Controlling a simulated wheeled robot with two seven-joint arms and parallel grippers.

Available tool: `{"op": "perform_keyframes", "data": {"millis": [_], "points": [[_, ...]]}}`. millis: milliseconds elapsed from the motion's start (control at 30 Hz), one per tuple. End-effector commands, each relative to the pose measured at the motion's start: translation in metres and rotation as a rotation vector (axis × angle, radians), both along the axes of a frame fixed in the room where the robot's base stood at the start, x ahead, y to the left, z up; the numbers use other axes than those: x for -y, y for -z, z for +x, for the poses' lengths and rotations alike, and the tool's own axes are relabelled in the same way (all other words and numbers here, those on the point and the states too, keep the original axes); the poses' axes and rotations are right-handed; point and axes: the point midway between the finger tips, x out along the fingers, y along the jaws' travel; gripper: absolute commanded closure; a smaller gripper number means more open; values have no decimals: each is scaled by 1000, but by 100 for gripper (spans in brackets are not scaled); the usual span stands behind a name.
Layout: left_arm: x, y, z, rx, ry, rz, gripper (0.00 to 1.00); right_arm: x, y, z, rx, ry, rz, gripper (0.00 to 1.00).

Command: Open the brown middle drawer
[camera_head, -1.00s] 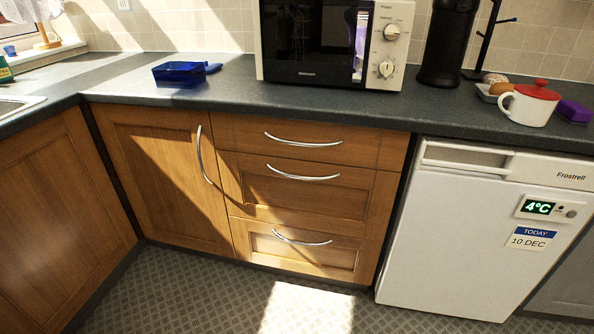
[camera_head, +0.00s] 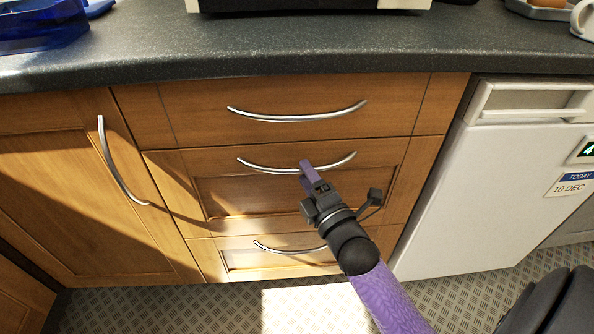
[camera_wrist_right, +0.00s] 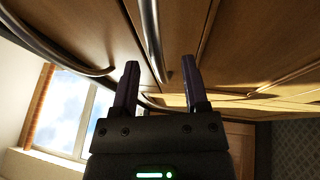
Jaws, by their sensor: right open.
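The brown middle drawer (camera_head: 375,180) is shut, flush with the drawers above and below it. Its curved silver handle (camera_head: 262,167) spans the upper part of its front. My right gripper (camera_head: 308,170) is at this handle, right of its middle. In the right wrist view, my right gripper (camera_wrist_right: 160,66) has its two purple fingers apart, and the middle handle (camera_wrist_right: 151,35) runs down between them in the picture. Whether a finger touches the handle cannot be told. My left gripper is not in view.
The top drawer's handle (camera_head: 297,115) is just above, and the bottom drawer's handle (camera_head: 290,249) below. A cupboard door handle (camera_head: 117,165) is to the left. The worktop (camera_head: 300,45) overhangs the drawers. A white fridge (camera_head: 480,190) stands right. Patterned floor lies in front.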

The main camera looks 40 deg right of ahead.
Motion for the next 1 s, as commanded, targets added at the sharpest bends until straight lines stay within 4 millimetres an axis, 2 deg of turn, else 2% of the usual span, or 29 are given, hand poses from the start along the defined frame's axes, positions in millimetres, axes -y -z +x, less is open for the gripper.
{"op": "perform_keyframes", "data": {"millis": [100,200,467,500,767,1000], "points": [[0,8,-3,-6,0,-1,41,2,0,16,-1,0,0,42],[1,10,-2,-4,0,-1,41,4,-3,23,-1,0,1,42],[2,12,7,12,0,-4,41,4,-4,25,-3,0,2,42],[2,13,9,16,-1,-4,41,4,-4,25,-3,0,2,44],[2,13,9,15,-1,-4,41,4,-4,24,-3,0,2,99],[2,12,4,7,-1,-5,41,4,-4,24,-3,0,2,100]]}}
